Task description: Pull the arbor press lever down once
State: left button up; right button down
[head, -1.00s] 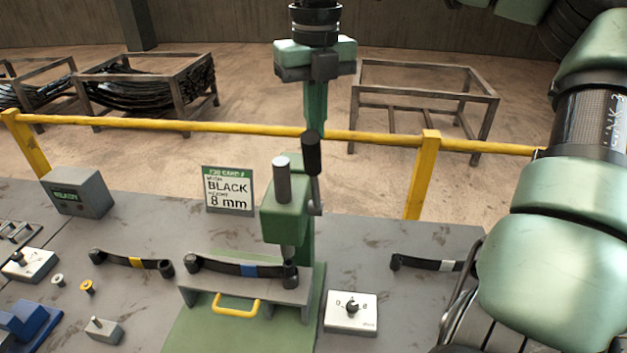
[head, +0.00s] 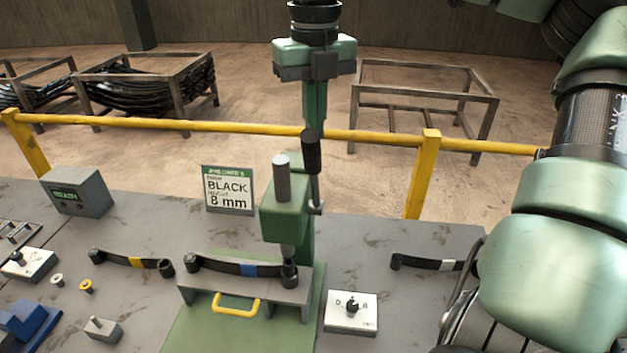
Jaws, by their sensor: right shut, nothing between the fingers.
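The green arbor press (head: 284,212) stands on the bench in the middle of the head view. Its lever, with a black grip (head: 312,155), stands upright on the press's right side. A dark leaf spring with a blue band (head: 248,270) lies across the press's base, one end under the ram (head: 288,252). My right gripper (head: 316,122) points down from the top, shut and empty, just above the lever grip. The grip overlaps its fingertips in the picture, so I cannot tell whether they touch. My left gripper is not in view.
A grey box (head: 78,192), a yellow-banded spring (head: 132,262), a white-banded spring (head: 425,263) and a dial box (head: 350,312) sit on the bench. A yellow rail (head: 230,127) runs behind.

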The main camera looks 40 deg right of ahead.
aim_at(309, 149)
jog(key=shift+s+a+b, duration=0.35)
jog(key=shift+s+a, duration=0.25)
jog(key=shift+a, duration=0.15)
jog(key=shift+s+a+f+b, duration=0.45)
jog(key=shift+a+f+b, duration=0.15)
jog(key=shift+b, duration=0.25)
jog(key=shift+s+a+f+b, duration=0.55)
jog(key=shift+a+b, duration=0.1)
jog(key=shift+b, duration=0.1)
jog(key=shift+s+a, duration=0.2)
jog(key=shift+a, duration=0.05)
jog(key=shift+f, duration=0.1)
jog(key=shift+s+a+f+b, duration=0.25)
jog(key=shift+f+b, duration=0.15)
jog(key=shift+b, duration=0.1)
jog(key=shift+s+a+f+b, duration=0.1)
jog(key=shift+a+f+b, duration=0.1)
jog(key=shift+f+b, duration=0.25)
jog(key=shift+s+a+f+b, duration=0.65)
jog(key=shift+a+b, duration=0.1)
jog(key=shift+b, duration=0.15)
